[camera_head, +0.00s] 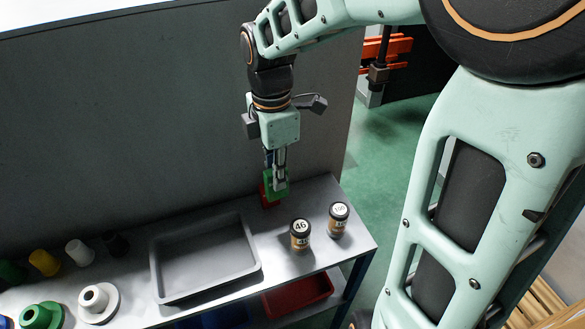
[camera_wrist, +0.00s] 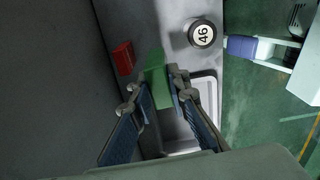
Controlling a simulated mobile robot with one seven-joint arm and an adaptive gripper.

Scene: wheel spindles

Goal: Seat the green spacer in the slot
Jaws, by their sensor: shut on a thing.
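My gripper (camera_head: 279,184) hangs over the right part of the grey bench, pointing down. In the wrist view my gripper (camera_wrist: 157,88) is shut on the green spacer (camera_wrist: 156,72), a flat green block between the fingertips. The green spacer also shows in the head view (camera_head: 284,189), partly covered by the fingers. A red block (camera_wrist: 123,58) is beside the spacer, to its left in the wrist view and apart from it there. The red block shows in the head view (camera_head: 267,196) close behind the spacer. I cannot make out a slot in either view.
A grey tray (camera_head: 158,270) lies left of the gripper. Two dark-lidded jars, marked 46 (camera_head: 300,236) and 100 (camera_head: 338,220), stand to the right. Several coloured spindles and cones, including a white flanged one (camera_head: 98,303), stand at the left. A grey panel rises behind.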

